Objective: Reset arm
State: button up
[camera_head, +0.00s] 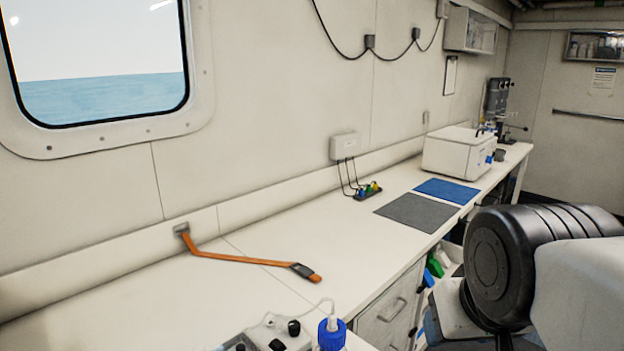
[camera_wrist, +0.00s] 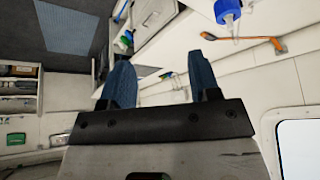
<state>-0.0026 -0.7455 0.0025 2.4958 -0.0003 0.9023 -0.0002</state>
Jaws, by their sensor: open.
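My gripper (camera_wrist: 160,82) shows in the wrist view with its two blue fingers spread apart and nothing between them. It is open and clear of the bench. In the head view my dark arm joint and pale link fill the lower right, and the gripper itself is not visible there. The white bench (camera_head: 330,235) runs along the wall, with no part of my arm seen touching it.
A grey mat (camera_head: 417,212) and a blue mat (camera_head: 447,190) lie on the bench before a white box (camera_head: 458,155). An orange strap (camera_head: 240,259) lies near the wall. A blue-capped bottle (camera_head: 332,334) stands at the front edge. Open drawers (camera_head: 440,262) hold coloured items.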

notch_tip(320, 180, down, 9)
jog(key=w+g, duration=0.1)
jog(key=g, duration=0.2)
jog(key=shift+w+d+f, duration=0.15)
jog(key=shift+d+f, duration=0.05)
jog(key=shift+d, duration=0.05)
jog(key=shift+c, duration=0.3)
dwell(2.0)
